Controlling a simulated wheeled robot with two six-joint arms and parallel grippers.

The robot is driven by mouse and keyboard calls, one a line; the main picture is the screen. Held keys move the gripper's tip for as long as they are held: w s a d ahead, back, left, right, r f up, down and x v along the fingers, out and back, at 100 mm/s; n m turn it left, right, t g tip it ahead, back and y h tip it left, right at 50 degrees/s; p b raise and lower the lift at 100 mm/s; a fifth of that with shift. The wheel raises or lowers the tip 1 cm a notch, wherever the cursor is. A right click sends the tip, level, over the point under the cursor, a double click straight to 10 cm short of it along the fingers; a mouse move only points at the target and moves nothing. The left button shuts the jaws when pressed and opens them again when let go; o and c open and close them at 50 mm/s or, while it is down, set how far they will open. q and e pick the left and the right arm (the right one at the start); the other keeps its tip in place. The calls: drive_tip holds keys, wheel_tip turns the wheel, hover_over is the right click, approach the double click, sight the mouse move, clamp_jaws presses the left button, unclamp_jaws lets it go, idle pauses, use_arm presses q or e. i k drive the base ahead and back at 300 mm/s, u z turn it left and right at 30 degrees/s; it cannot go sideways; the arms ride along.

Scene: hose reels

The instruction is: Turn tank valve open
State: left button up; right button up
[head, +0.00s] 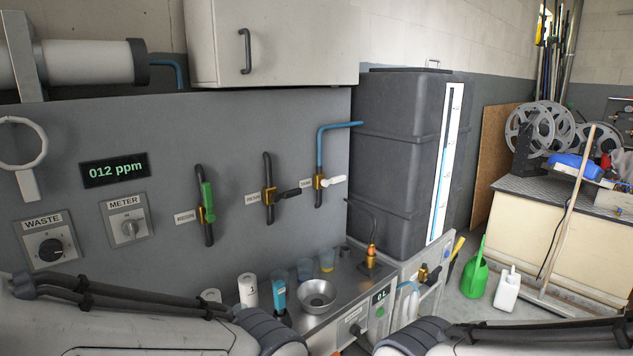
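The tank valve (319,182) is a brass valve on the grey wall panel, beside a small label that seems to read TANK. Its white lever (334,180) points sideways to the right, across the pipe. A blue pipe (320,145) rises from the valve and bends right to the tall dark grey tank (392,150), which has a white level strip (446,165). Parts of both my arms cross the bottom of the head view. Neither gripper shows.
Left of it are a valve with a black sideways lever (289,193) and one with a green upright lever (208,197). Below stand cups, a metal bowl (317,293) and a brass fitting (371,257) on a steel counter. A white cabinet (272,45) hangs above.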

sight(326, 183)
drive_tip(key=z, duration=0.5)
drive_tip(key=i, duration=0.55)
drive_tip(key=z, duration=0.55)
drive_tip(key=i, duration=0.65)
drive_tip(key=u, duration=0.8)
drive_tip(key=i, duration=0.55)
drive_tip(key=u, duration=0.65)
